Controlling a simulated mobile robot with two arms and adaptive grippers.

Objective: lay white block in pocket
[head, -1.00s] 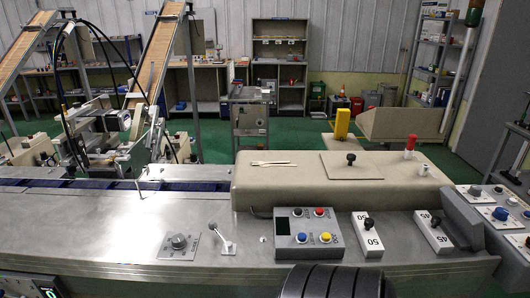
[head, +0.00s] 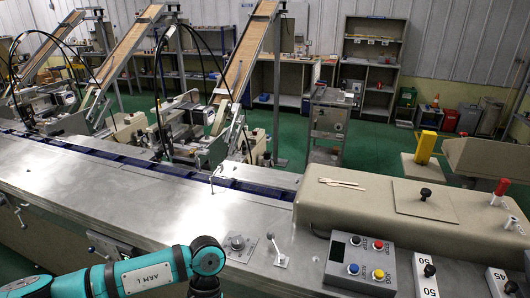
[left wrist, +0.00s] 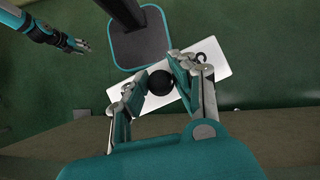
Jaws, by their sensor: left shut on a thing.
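In the left wrist view my left gripper (left wrist: 163,83) is shut on the round black knob of a white block (left wrist: 215,62). The block is a flat white plate, tilted in the picture, with a dark mark near its right end. Green floor shows below it. In the head view only my left arm shows at the bottom left; its gripper and the held block are out of that view. My right gripper (left wrist: 78,46) shows small at the upper left of the left wrist view, away from the block. I cannot make out a pocket.
A long metal machine table (head: 165,205) crosses the head view. Two other white blocks with black knobs, one marked 50 (head: 425,274) and one cut off at the edge (head: 497,282), lie at the lower right. A button panel (head: 362,263) and small levers stand left of them.

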